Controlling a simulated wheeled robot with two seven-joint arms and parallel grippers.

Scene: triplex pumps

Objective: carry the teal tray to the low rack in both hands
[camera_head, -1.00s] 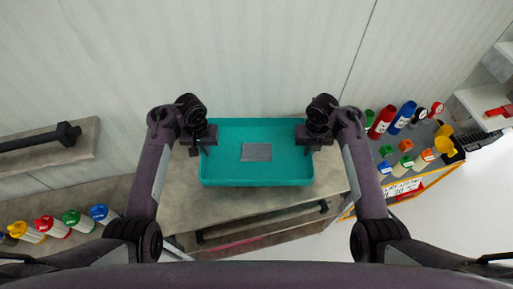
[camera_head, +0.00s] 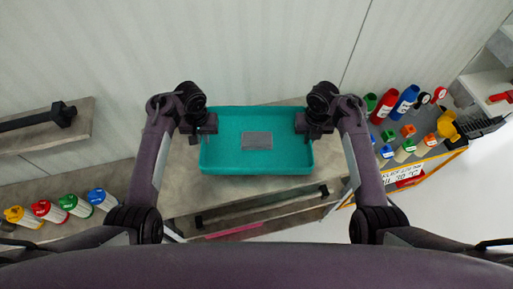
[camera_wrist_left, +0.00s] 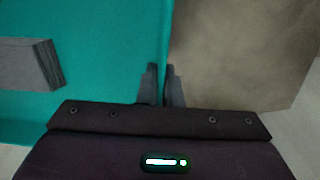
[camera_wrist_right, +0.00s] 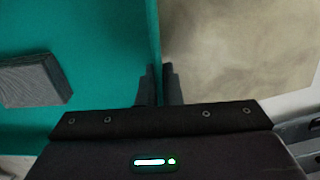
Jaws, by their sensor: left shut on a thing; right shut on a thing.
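The teal tray (camera_head: 257,169) is in the middle of the head view, over a grey-brown counter top (camera_head: 185,195). A grey ribbed block (camera_head: 257,140) lies inside it. My left gripper (camera_head: 203,137) is at the tray's left side and my right gripper (camera_head: 308,135) at its right side. In the left wrist view the fingers (camera_wrist_left: 162,88) are shut on the tray's side wall. In the right wrist view the fingers (camera_wrist_right: 160,86) are shut on the opposite wall. I cannot tell whether the tray's underside touches the counter.
Several bottles with coloured caps (camera_head: 75,205) stand at the left. A pale wall (camera_head: 260,45) is behind.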

